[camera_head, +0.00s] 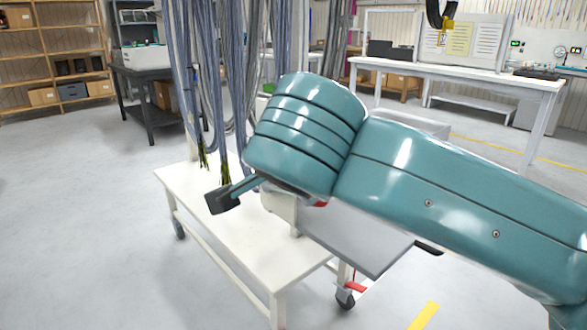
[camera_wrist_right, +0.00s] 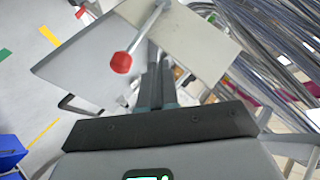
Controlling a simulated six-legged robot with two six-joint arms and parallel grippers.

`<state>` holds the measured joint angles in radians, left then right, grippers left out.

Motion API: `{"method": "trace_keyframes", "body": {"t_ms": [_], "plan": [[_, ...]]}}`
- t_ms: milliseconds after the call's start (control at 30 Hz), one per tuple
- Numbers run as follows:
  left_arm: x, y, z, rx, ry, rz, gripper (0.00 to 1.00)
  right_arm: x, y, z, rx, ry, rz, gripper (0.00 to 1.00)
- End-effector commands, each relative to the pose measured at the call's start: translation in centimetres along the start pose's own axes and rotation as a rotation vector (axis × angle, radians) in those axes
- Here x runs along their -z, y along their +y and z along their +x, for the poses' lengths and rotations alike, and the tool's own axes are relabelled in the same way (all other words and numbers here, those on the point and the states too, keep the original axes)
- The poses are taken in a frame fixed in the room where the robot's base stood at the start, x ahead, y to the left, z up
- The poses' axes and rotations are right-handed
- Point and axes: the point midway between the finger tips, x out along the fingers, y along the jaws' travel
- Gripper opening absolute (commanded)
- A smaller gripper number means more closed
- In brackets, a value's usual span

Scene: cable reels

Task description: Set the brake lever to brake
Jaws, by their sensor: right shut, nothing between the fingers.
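The brake lever shows in the right wrist view as a thin metal rod with a red knob (camera_wrist_right: 121,62) at its lower end. Its upper end lies over a cream plate (camera_wrist_right: 195,38). In the head view only a bit of red (camera_head: 320,204) shows under my right arm, probably this knob. My right gripper (camera_wrist_right: 154,72) is shut and empty, its fingers together just right of the knob and below the rod. Whether they touch the lever I cannot tell. In the head view the gripper (camera_head: 243,186) is partly hidden by my teal arm. My left gripper is not in view.
A white wheeled cart (camera_head: 222,215) stands below, with a grey panel (camera_head: 365,240) at its right. Grey-blue cables (camera_head: 220,70) hang close behind the gripper. A white workbench (camera_head: 460,80) is at the back right. The floor at left is clear.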

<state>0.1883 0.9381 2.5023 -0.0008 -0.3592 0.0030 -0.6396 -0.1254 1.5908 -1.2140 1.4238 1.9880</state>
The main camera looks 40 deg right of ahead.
Motion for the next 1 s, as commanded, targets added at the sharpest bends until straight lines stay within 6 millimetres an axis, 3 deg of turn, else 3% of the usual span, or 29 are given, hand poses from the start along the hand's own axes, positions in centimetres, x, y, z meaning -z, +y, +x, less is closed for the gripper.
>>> {"method": "trace_keyframes", "body": {"t_ms": [200, 400, 600, 1000], "plan": [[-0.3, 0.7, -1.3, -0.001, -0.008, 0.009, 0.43, 0.5, -0.4, -4.3, 0.006, -0.002, 0.001, 0.0], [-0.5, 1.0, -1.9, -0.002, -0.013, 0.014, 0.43, 0.5, -0.4, -7.3, 0.003, -0.001, 0.0, 0.0], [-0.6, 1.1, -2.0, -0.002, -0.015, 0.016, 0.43, 0.5, -0.2, -8.3, 0.001, 0.001, 0.003, 0.0], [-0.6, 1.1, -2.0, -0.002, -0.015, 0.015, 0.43, 0.3, -0.3, -8.3, 0.0, 0.001, 0.003, 0.0]]}}
